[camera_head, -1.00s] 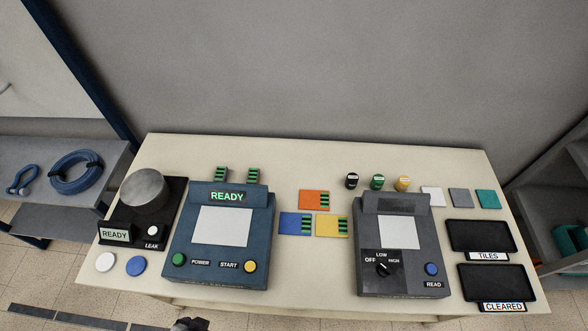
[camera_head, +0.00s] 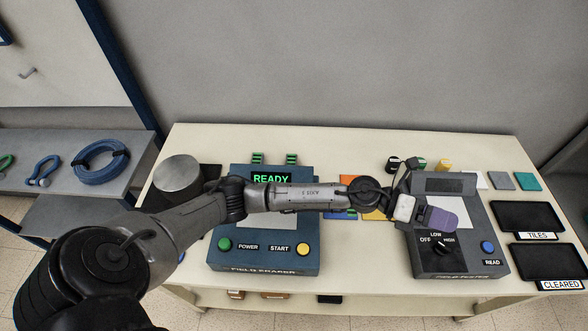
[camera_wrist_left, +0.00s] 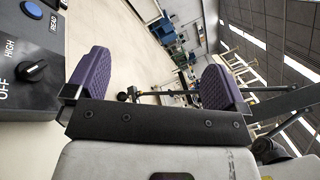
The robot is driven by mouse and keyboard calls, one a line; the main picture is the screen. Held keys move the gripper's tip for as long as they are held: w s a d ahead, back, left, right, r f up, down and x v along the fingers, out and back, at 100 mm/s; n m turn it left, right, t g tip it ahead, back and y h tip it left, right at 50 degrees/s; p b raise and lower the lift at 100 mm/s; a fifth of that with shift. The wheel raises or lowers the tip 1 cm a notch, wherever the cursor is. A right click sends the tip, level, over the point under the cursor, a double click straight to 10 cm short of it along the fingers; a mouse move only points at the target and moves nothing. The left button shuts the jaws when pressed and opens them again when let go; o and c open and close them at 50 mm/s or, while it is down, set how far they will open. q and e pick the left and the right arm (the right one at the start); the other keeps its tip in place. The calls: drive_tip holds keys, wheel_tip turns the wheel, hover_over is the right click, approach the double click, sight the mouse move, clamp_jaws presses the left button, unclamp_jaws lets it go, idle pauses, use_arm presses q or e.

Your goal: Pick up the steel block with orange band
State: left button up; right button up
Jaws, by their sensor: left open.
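I cannot clearly make out a steel block with an orange band. A small upright yellow-orange piece (camera_head: 445,165) stands at the back of the table, behind the grey tester, but its material is too small to tell. My left gripper (camera_head: 438,217) is over the front of the tester, in front of that piece and apart from it. In the left wrist view the two purple finger pads of my left gripper (camera_wrist_left: 155,88) are wide apart with nothing between them. My right gripper is in neither view.
The grey tester (camera_head: 460,262) with its knob (camera_head: 440,250) lies under the gripper. Black trays (camera_head: 528,216) stand to the right. My left arm crosses the blue eraser (camera_head: 262,250) and partly hides the coloured cards. Small brownish items (camera_head: 275,295) sit below the table's front edge.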

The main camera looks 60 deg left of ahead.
use_arm(q)
drive_tip(key=w+a+f+m+g+y+b, duration=0.25)
drive_tip(key=a+f+m+g+y, duration=0.2)
drive_tip(key=f+m, duration=0.25)
drive_tip(key=n+g+y+b, duration=0.1)
drive_tip(key=g+y+b, duration=0.65)
drive_tip(key=y, duration=0.65)
approach(291, 160)
wheel_tip(291, 160, down, 4)
drive_tip(key=shift+w+a+r+g, duration=0.1)
drive_tip(key=shift+w+r+g, duration=0.1)
drive_tip(key=shift+g, duration=0.8)
drive_tip(key=shift+b+x, duration=0.3)
drive_tip(key=shift+x, duration=0.75)
drive_tip(key=b+x, duration=0.1)
drive_tip(key=x, duration=0.3)
drive_tip(key=shift+w+a+b, duration=0.15)
drive_tip(key=shift+b, duration=0.15)
drive_tip(key=shift+f, duration=0.35)
